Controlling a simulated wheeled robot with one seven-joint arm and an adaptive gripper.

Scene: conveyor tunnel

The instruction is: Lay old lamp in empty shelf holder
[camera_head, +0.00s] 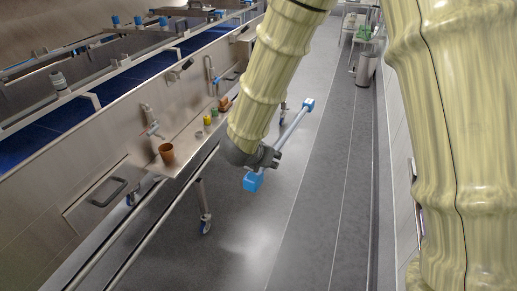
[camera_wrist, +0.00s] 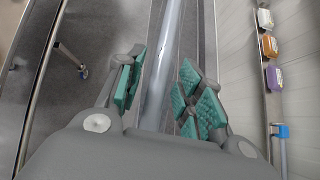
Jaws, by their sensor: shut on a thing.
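The lamp is a long pale tube with blue end caps (camera_head: 294,124). It hangs in the air above the floor, slanting from upper right to lower left in the head view. My gripper (camera_head: 268,157) is shut on it nearer its lower-left cap. In the wrist view the lamp's tube (camera_wrist: 164,50) runs lengthwise between the green finger pads of my gripper (camera_wrist: 160,92). A blue clip-like piece (camera_wrist: 282,130) with a pale rod below it shows by the right wall in the wrist view; I cannot tell whether it is the shelf holder.
The steel conveyor housing (camera_head: 110,133) lines the left, with a ledge bearing an orange cup (camera_head: 167,153) and rails along its front. A wall stands close on the right, with white, orange and purple containers (camera_wrist: 271,47).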

